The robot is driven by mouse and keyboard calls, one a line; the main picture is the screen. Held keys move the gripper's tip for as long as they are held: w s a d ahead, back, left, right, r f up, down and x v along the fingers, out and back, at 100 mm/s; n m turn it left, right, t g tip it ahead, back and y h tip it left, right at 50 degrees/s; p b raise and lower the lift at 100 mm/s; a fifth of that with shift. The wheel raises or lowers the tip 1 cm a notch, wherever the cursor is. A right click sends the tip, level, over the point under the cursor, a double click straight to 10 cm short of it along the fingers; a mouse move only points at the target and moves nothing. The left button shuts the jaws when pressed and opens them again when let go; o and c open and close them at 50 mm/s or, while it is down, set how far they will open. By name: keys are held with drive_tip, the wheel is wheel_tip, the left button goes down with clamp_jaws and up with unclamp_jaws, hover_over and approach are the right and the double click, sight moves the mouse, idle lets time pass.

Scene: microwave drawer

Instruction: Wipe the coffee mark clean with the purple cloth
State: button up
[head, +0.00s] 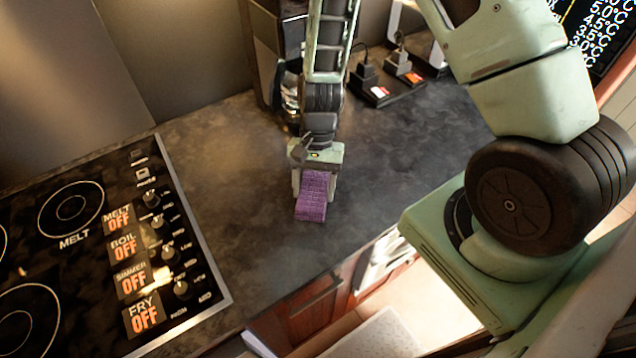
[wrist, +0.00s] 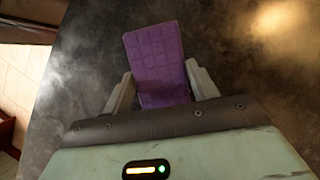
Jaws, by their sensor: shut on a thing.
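The purple cloth (head: 312,196) is a folded block with a quilted pattern. My gripper (head: 315,188) is shut on it, over the dark countertop (head: 245,240). In the wrist view the cloth (wrist: 158,62) sits between the two pale fingers of my gripper (wrist: 162,92) and reaches out past their tips. I cannot tell whether the cloth touches the counter. I cannot make out the coffee mark in either view; part of the counter is hidden behind the cloth and my arm.
A black stove (head: 85,245) with several knobs and OFF labels lies to the left. A dark appliance (head: 275,50) stands at the back, with small plugged-in devices (head: 385,85) to its right. The counter's front edge has wooden drawers (head: 318,305) below. Counter on both sides of the cloth is clear.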

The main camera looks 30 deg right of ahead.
sight(300, 198)
drive_tip(key=shift+a, duration=1.8)
drive_tip(key=shift+f, duration=0.1)
drive_tip(key=shift+d, duration=0.15)
drive_tip(key=shift+d+p, duration=0.55)
drive_tip(key=shift+d, duration=4.5)
drive_tip(key=shift+a, duration=0.15)
drive_tip(key=shift+s+a, duration=0.1)
drive_tip(key=shift+a, duration=4.9)
